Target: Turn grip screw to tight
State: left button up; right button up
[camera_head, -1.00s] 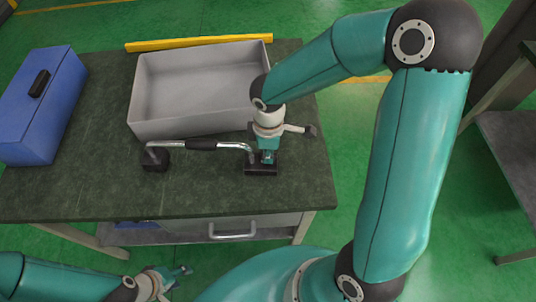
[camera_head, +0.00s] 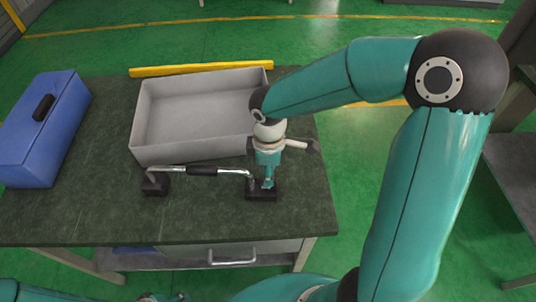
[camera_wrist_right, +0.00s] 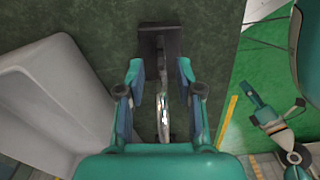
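The heating element, a silvery bar with a black grip (camera_head: 202,170) and black end blocks, lies on the dark table. My right gripper (camera_head: 268,184) points down at its right block (camera_head: 255,194). In the right wrist view the fingers of this gripper (camera_wrist_right: 161,78) are open, one on each side of a silvery part (camera_wrist_right: 163,100) running from the black block (camera_wrist_right: 158,42). I cannot tell the grip screw apart from the bar there. My left gripper is cut off at the bottom of the head view; the right wrist view shows it (camera_wrist_right: 264,112) with fingers apart, away from the table.
A grey open tray (camera_head: 140,140) stands just behind the bar. A blue box (camera_head: 42,128) is at the left of the table (camera_head: 95,215). A yellow bar (camera_head: 200,69) lies behind the tray. The table front is clear.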

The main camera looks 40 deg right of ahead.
notch_tip(320, 180, up, 8)
dwell(0.7)
